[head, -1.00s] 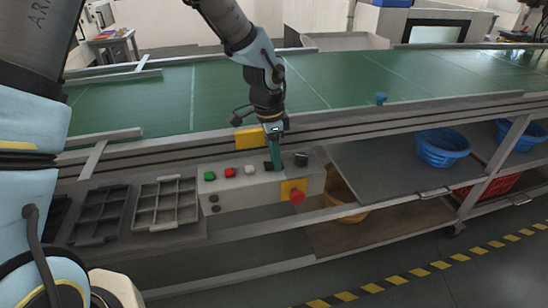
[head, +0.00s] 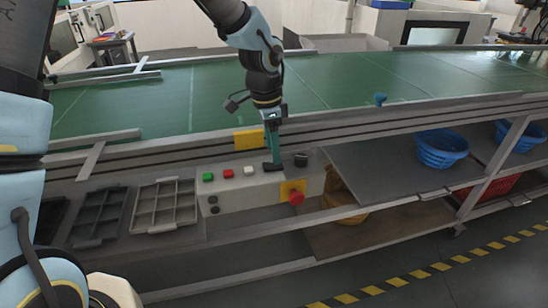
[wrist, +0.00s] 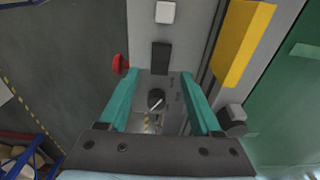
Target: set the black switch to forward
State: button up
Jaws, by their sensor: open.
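The black switch (wrist: 156,99) is a round knob with a pale pointer line, slanting towards the upper right in the wrist view. Small markings lie beside it, too small to read. In the head view the dark knob (head: 301,159) is near the right end of the grey control panel. My gripper (wrist: 158,77) is open and empty; its teal fingers lie either side of the knob in the wrist view, apart from it. In the head view my gripper (head: 274,160) points down over the panel, left of the knob. Its exact height above the panel is unclear.
A black rectangular control (wrist: 161,57) and a white button (wrist: 165,12) share the panel, with red (head: 228,173) and green (head: 207,177) buttons farther left. A red emergency knob (head: 296,198) projects from the front. A yellow block (head: 249,140) and the green conveyor (head: 170,100) lie behind.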

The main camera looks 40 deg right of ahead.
aim_at(270, 165)
notch_tip(270, 165, up, 7)
jog(key=shift+a+b, duration=0.3)
jog(key=shift+b, duration=0.15)
jog(key=shift+w+r, duration=0.1)
